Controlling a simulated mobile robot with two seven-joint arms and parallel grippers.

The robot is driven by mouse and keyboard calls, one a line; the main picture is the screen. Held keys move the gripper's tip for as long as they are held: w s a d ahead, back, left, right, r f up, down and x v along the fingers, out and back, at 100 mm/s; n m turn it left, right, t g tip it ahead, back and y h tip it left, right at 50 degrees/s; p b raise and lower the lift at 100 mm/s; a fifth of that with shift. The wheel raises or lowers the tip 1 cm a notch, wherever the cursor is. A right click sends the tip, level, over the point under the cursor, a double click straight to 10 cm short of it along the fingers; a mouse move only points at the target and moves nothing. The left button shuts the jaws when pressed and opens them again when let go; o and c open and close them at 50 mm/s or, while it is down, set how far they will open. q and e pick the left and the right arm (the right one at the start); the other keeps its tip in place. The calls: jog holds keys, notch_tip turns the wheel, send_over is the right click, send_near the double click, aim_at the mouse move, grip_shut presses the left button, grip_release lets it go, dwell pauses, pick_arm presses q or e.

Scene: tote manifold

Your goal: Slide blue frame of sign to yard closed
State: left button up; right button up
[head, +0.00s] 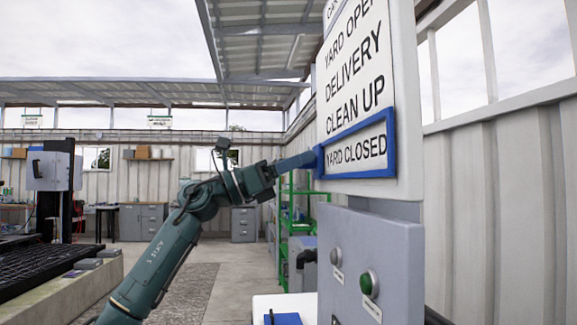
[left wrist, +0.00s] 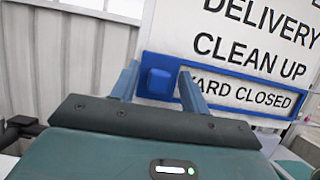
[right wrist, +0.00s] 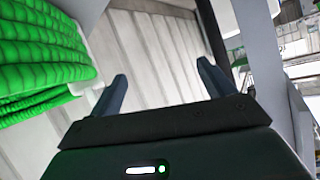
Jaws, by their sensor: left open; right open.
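The white sign board (head: 345,80) stands at the right of the head view, with the lines YARD OPEN, DELIVERY, CLEAN UP and YARD CLOSED. The blue frame (head: 391,145) surrounds the YARD CLOSED line at the bottom. A blue knob (left wrist: 157,82) sits at the frame's left end. My left gripper (head: 312,158) is at that end. In the left wrist view its open fingers (left wrist: 158,88) stand on either side of the knob; contact is unclear. My right gripper (right wrist: 163,90) is open and empty, away from the sign, and is not seen in the head view.
A grey control box (head: 370,255) with buttons stands just below the sign. A green shelf (head: 290,215) is behind it. In the right wrist view, a green coiled hose (right wrist: 40,60) hangs at the left and a grey post (right wrist: 262,70) stands at the right.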

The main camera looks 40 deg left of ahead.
pick_arm(q)
jog(key=b+v, duration=0.8)
jog(key=v, duration=0.5)
pick_arm(e)
jog(key=shift+s+d+r+n+t, duration=0.15)
jog(key=shift+s+d+t, duration=0.2)
jog(key=shift+d+t, duration=0.25)
jog(key=shift+s+d+n+t, duration=0.15)
jog(key=shift+s+d+t, duration=0.15)
jog(key=shift+d+t, duration=0.3)
pick_arm(q)
jog(key=shift+s+a, duration=0.1)
jog(key=shift+s, duration=0.05)
pick_arm(e)
jog(key=shift+s+a, duration=0.1)
jog(key=shift+a, duration=0.05)
